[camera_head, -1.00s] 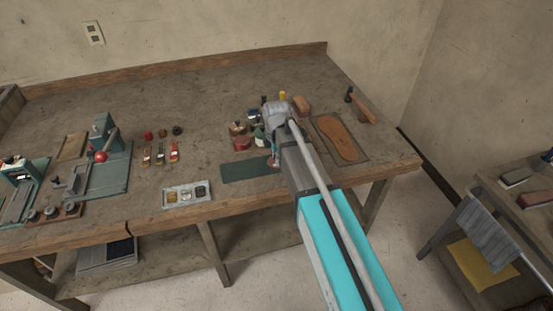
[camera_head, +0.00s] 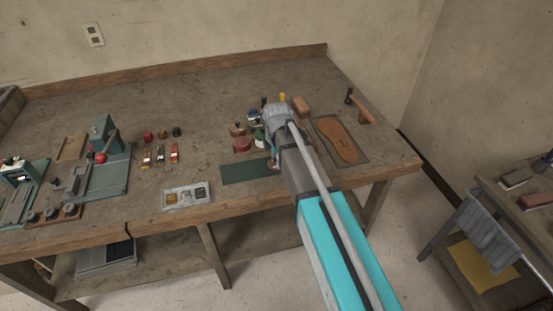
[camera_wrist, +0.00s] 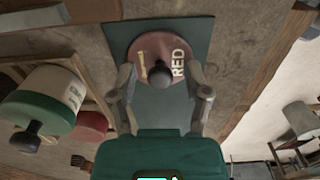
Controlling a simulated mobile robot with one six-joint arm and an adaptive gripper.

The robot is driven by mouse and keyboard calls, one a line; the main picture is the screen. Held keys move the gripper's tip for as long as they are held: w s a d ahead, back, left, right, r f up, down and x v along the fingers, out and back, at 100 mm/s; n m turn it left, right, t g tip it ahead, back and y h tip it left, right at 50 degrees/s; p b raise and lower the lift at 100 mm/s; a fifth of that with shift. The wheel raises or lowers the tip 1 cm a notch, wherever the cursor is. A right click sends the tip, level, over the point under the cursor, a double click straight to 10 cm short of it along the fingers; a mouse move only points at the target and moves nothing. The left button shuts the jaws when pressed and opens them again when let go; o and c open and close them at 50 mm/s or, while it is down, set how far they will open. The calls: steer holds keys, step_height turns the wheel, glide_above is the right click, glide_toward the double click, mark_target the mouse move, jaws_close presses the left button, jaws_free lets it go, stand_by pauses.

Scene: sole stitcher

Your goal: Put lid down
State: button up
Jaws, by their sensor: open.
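A round dark-red lid (camera_wrist: 165,58) marked "RED" with a dark knob is in the wrist view, over the green mat (camera_wrist: 133,35). It appears to lie flat on the mat. My gripper (camera_wrist: 161,73) is open, with one finger on each side of the knob and a gap to both. In the head view the mat (camera_head: 240,173) is near the table's front edge, and my arm hides most of the lid. A red pot (camera_head: 241,145) stands behind the mat; part of it shows in the wrist view (camera_wrist: 91,125).
A white pot with a green lid (camera_wrist: 45,105) stands close to my gripper's left in the wrist view. A leather sole (camera_head: 337,139) on a board lies right of my arm. A tray (camera_head: 186,194) sits left of the mat. The table's middle is mostly clear.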

steer(key=shift+r, duration=0.15)
step_height(320, 180, up, 12)
steer(key=p, duration=1.2)
steer(key=shift+s, duration=0.1)
stand_by(0.6)
steer(key=s+d+m, duration=1.5)
steer(key=d+m, duration=0.2)
steer(key=m, duration=0.4)
steer(key=shift+s+d, duration=0.15)
steer(key=shift+d, duration=0.1)
